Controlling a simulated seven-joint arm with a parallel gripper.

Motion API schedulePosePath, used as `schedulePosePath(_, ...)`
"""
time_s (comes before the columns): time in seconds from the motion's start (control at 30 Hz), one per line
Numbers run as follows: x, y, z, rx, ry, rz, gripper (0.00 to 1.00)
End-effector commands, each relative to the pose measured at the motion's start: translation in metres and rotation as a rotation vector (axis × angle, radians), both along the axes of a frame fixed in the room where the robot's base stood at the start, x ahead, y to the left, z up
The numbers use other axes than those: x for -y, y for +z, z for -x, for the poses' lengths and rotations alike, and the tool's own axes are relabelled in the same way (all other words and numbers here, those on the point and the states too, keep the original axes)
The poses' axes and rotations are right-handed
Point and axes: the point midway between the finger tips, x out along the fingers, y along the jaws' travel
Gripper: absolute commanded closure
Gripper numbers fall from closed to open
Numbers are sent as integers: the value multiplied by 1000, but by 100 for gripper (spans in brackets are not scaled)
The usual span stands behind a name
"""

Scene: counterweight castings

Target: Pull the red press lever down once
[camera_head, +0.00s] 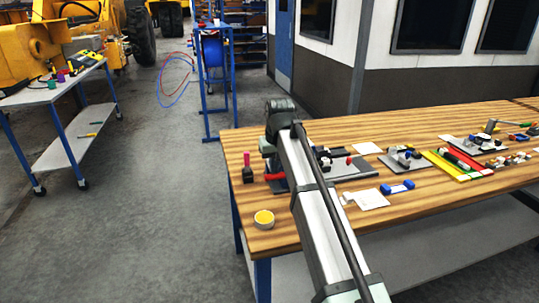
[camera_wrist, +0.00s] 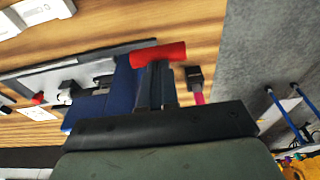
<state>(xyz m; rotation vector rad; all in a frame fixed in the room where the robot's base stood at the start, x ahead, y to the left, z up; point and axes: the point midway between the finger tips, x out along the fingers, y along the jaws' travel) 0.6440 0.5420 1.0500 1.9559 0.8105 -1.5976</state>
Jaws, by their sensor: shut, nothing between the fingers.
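The red press lever's handle shows as a short red bar (camera_head: 274,177) just left of my arm in the head view, near the left end of the wooden bench. In the wrist view the red handle (camera_wrist: 158,54) lies across the tips of my gripper (camera_wrist: 155,72). The fingers are shut together with nothing between them. I cannot tell whether the fingertips touch the handle. A blue body (camera_wrist: 122,88), seemingly part of the press, is beside the fingers on a grey plate. My arm hides most of the press and my gripper in the head view.
A black block with a magenta handle (camera_head: 247,168) stands left of the lever. A yellow-topped round container (camera_head: 264,219) is near the bench's front left corner. Right of my arm are a blue-ended part (camera_head: 397,187), a white sheet (camera_head: 370,199) and several fixtures.

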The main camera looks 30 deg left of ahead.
Motion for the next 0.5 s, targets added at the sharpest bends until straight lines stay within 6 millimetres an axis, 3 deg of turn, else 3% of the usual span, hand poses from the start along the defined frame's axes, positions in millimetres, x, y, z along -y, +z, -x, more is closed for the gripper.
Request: schedulePosePath(0.5, -1, 22, -1, 1, 0, -1, 100)
